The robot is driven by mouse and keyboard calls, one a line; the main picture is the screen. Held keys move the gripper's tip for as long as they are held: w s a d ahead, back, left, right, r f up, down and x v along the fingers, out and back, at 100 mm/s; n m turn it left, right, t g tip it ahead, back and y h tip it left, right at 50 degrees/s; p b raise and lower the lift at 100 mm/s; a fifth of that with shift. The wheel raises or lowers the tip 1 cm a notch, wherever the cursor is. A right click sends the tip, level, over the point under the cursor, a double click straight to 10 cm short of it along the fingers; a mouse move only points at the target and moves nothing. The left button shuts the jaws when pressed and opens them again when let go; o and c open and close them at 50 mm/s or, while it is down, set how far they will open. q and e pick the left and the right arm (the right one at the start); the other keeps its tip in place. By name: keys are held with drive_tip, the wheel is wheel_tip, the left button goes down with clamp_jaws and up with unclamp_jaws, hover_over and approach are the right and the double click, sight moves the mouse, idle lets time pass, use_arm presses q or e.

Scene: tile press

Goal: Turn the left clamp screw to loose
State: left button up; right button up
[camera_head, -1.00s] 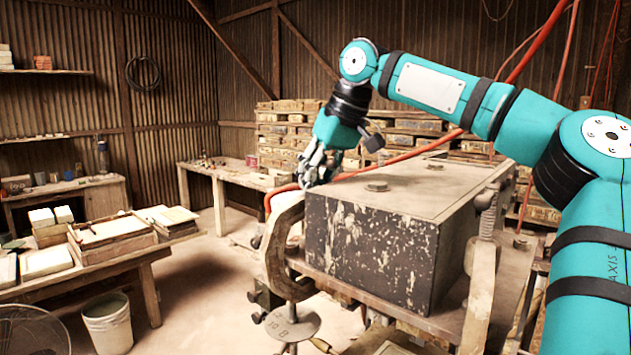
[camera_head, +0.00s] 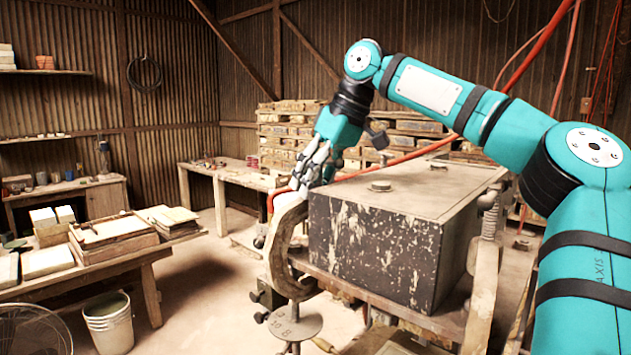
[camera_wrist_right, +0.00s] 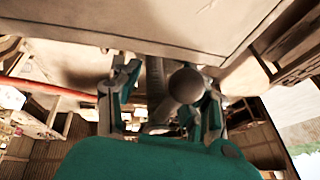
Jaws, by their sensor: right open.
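The left clamp (camera_head: 280,250) is a worn, curved metal C-clamp at the left end of the dark, paint-chipped press box (camera_head: 380,250). My right gripper (camera_head: 300,188) is at the top of this clamp, fingers pointing down and left. In the right wrist view, its two fingers (camera_wrist_right: 163,100) are apart. A dark upright shaft (camera_wrist_right: 155,75) and a dark ball-ended bar (camera_wrist_right: 185,85) show between them, probably the clamp screw and its handle. I cannot tell whether the fingers touch them. The screw is hidden behind the gripper in the head view. My left gripper is out of view.
A second clamp (camera_head: 482,285) with a threaded screw stands at the box's right end. A round metal disc (camera_head: 294,322) hangs below the left clamp. A red hose (camera_head: 400,157) runs behind the gripper. A bucket (camera_head: 108,322) and wooden tables stand left.

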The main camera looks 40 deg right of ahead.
drive_tip(key=shift+d, duration=0.1)
drive_tip(key=shift+d+r, duration=0.15)
drive_tip(key=v, duration=1.1)
drive_tip(key=shift+s+r, duration=0.2)
drive_tip(key=shift+r, duration=0.05)
